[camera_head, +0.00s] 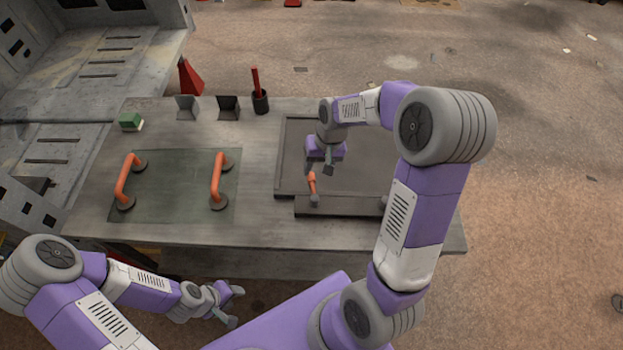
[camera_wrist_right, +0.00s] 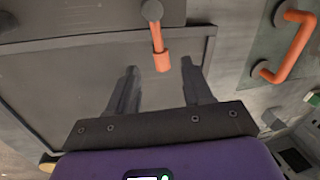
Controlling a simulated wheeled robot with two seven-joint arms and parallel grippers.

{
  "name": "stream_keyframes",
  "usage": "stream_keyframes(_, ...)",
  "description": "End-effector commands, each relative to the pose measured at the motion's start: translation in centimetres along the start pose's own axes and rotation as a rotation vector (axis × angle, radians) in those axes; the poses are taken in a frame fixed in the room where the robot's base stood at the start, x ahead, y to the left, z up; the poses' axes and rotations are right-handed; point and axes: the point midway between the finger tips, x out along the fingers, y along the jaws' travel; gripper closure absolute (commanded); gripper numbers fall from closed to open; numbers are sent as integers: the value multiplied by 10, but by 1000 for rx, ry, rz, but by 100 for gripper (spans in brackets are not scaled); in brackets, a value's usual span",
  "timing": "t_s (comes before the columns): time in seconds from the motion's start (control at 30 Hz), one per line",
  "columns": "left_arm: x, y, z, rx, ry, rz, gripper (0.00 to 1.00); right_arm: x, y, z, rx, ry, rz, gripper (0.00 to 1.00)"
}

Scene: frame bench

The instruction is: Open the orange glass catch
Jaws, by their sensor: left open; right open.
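The orange glass catch (camera_head: 312,184) is a short orange lever on a grey round pivot, at the front bar of the dark frame (camera_head: 279,160). It points away from the bar, over the frame. In the right wrist view the catch (camera_wrist_right: 158,44) hangs from the top, its orange end near the line between the fingertips. My right gripper (camera_head: 319,166) is open and empty above the frame, close to the catch; its open fingers also show in the wrist view (camera_wrist_right: 159,68). Contact cannot be told. My left gripper (camera_head: 236,306) is open and empty in front of the bench.
A glass pane (camera_head: 180,185) with two orange handles (camera_head: 217,175) lies on the left of the bench (camera_head: 260,235).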

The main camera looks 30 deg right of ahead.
Motion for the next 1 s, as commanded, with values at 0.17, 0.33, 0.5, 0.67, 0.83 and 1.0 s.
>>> stream_keyframes(0.17, 4, -2, 0, 0, -1, 0, 57, 31, 0, 1, -1, -5, 1, 50)
stream_keyframes(0.33, 7, -3, 0, 0, 0, 0, 57, 53, 0, 1, 0, -3, 0, 50)
stream_keyframes(0.5, 8, -3, 0, 0, 0, 0, 57, 63, 0, 0, 0, -1, 0, 50)
stream_keyframes(0.67, 8, -3, 0, 0, 0, 0, 57, 63, 0, 0, 0, 0, 0, 50)
stream_keyframes(0.83, 8, -3, 0, 0, 0, 0, 57, 63, 0, 0, 0, -1, 0, 62)
stream_keyframes(1.0, 8, -3, 0, 0, 0, 0, 57, 63, 0, 0, 0, 0, 0, 88)
